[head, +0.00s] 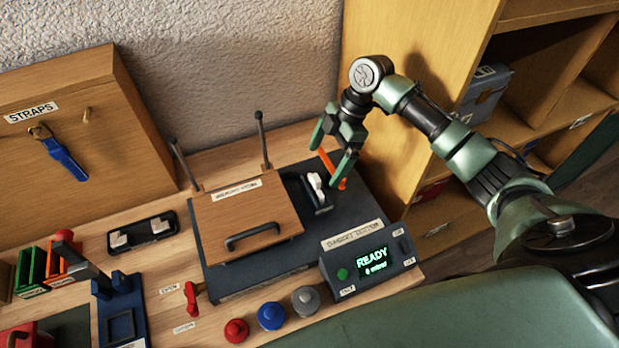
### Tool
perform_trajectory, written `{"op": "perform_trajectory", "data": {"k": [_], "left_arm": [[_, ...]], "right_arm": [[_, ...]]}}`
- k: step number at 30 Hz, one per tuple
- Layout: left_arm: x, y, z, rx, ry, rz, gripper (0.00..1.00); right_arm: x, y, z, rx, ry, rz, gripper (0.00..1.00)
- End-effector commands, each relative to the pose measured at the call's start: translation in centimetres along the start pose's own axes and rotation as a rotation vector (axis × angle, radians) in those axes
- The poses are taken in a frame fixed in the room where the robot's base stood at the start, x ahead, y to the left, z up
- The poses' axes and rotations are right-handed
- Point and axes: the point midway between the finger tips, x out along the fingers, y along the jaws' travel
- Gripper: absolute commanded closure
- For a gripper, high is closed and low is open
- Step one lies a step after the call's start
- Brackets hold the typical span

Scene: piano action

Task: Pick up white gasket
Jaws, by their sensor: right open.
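A small white piece (315,182) sits on a dark mount at the right end of the black tester base (370,200). I cannot tell whether it is the gasket. Two other pale pieces, one on the left (119,241) and one on the right (160,226), lie in a small black tray (142,247) on the bench. My left gripper is out of view.
The tester has a wooden lid (245,205) with a dark handle and a control box reading READY (370,262). Red (236,331), blue (271,316) and grey (305,300) knobs stand in front. A straps board (80,150) is at left, wooden shelves (545,70) at right.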

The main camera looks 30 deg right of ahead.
Motion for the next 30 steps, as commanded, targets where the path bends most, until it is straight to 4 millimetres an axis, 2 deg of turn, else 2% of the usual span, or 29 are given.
{"op": "perform_trajectory", "data": {"k": [2, 5, 11, 15, 24, 30], "left_arm": [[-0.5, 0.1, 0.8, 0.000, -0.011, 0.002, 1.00], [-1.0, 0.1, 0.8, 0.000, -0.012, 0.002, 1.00], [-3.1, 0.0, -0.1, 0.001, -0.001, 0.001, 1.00], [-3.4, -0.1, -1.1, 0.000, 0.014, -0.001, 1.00], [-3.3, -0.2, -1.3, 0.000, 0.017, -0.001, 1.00], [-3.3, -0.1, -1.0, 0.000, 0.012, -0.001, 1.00]], "right_arm": [[0.9, -0.1, -0.1, 0.001, 0.001, -0.003, 0.00], [1.9, -0.2, -0.2, 0.001, 0.002, -0.003, 0.00], [4.5, -0.7, -0.4, 0.002, 0.003, -0.006, 0.00], [6.5, -0.6, -0.2, 0.002, 0.002, -0.002, 0.00], [7.1, -0.6, -0.1, 0.000, 0.000, 0.000, 0.00], [7.1, -0.6, -0.1, 0.000, 0.000, 0.000, 0.56]]}}
